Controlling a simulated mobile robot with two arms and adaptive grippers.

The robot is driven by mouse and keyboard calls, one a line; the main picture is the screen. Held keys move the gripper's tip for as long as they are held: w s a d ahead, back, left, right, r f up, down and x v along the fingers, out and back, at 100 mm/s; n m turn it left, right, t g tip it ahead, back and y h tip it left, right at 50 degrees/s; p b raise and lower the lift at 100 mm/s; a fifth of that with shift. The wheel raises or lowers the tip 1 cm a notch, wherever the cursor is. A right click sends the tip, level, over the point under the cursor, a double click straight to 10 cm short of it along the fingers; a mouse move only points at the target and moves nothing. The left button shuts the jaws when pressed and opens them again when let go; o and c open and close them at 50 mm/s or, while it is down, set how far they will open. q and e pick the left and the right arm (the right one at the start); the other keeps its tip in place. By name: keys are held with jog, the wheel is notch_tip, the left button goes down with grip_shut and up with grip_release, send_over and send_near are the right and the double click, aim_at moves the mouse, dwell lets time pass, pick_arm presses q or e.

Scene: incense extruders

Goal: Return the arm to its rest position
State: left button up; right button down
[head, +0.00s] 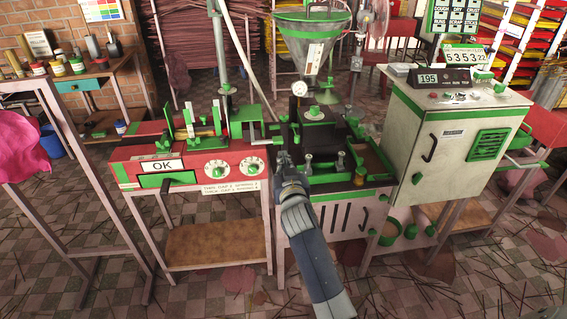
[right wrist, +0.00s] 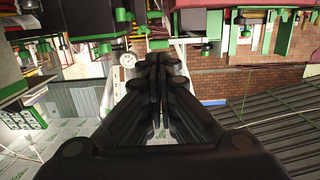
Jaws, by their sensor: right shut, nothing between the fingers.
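My right arm reaches up from the bottom of the head view, and its gripper (head: 285,160) is in front of the middle machine with the funnel. In the right wrist view the black fingers of the right gripper (right wrist: 160,62) are together, with nothing between them. The head view does not show clearly whether the gripper touches the machine. My left gripper is not in view.
A red machine (head: 190,170) with an "OK" display stands at left. A pale cabinet (head: 445,145) with a green vent stands at right. A wooden frame (head: 60,130) with pink cloth (head: 20,145) is at far left. The checkered floor (head: 215,290) in front has dark sticks scattered over it.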

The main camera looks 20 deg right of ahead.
jog(key=s+a+f+n+g+y, duration=0.1)
jog(key=s+a+f+g, duration=0.15)
jog(key=f, duration=0.75)
jog(key=s+a+f+n+g+y, duration=0.1)
jog(key=s+a+f, duration=0.15)
jog(key=f, duration=0.75)
jog(key=s+a+f+n+g+y, duration=0.1)
jog(key=s+f+g, duration=0.1)
jog(key=s+f, duration=0.7)
jog(key=s+f+n+g+y, duration=0.15)
jog(key=s+f, duration=0.45)
jog(key=f, duration=0.6)
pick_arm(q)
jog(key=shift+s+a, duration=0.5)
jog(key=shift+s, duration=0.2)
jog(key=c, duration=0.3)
pick_arm(e)
jog(key=s+f+g, duration=0.2)
jog(key=s+f, duration=0.3)
jog(key=s, duration=0.8)
jog(key=s+d+f+g, duration=0.1)
jog(key=s+f+g, duration=0.2)
jog(key=s, duration=1.1)
jog(key=s+d+f+g, duration=0.1)
jog(key=s+f+g, duration=0.2)
jog(key=s+f, duration=0.6)
jog(key=s+n, duration=0.1)
jog(key=s, duration=0.3)
jog(key=shift+s+d+f, duration=0.2)
